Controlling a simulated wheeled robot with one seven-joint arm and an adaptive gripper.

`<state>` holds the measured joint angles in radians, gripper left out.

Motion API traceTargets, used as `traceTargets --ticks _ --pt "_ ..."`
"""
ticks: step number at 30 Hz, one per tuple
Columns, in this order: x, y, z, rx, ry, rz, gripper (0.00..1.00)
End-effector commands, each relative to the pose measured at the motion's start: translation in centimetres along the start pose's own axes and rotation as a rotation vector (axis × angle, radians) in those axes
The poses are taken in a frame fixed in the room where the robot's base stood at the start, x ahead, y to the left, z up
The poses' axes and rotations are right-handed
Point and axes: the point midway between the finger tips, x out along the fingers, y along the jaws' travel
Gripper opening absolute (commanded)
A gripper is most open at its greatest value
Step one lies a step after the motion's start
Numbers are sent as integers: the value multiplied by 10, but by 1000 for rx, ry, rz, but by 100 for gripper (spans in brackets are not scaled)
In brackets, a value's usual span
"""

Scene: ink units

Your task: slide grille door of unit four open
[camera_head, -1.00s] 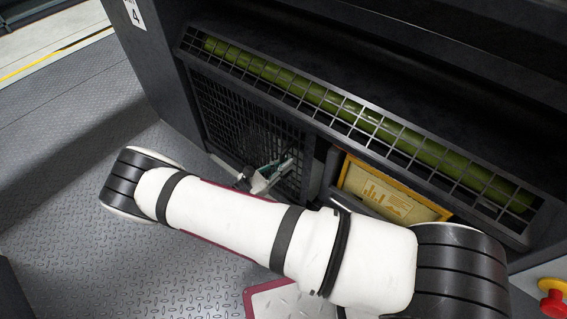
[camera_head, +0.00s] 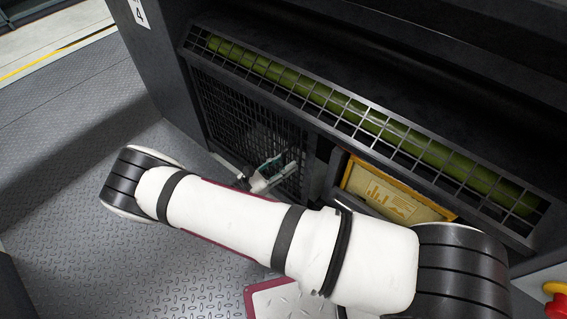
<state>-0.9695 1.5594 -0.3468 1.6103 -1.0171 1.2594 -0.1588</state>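Unit four (camera_head: 160,75) is a dark cabinet with a "4" label (camera_head: 139,14) at its upper left edge. Its black grille door (camera_head: 228,115) covers the left part of the front, below the long slanted upper grille. To the right of the door is an opening with a yellow panel (camera_head: 385,192) showing. My gripper (camera_head: 284,165) is at the right part of the grille door, close to or touching the mesh. Its fingers are small and partly hidden by my arm, so I cannot tell whether they are open or shut.
A green roller (camera_head: 330,100) lies behind the slanted upper grille (camera_head: 400,140). A red emergency button on a yellow base (camera_head: 556,302) is at the lower right. The metal plate floor (camera_head: 60,200) on the left is clear.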

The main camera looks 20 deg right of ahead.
Motion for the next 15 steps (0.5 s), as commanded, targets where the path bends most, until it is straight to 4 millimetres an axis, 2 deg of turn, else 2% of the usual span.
traceTargets --ticks 15 --pt "-94 1 -1 1 4 3 33"
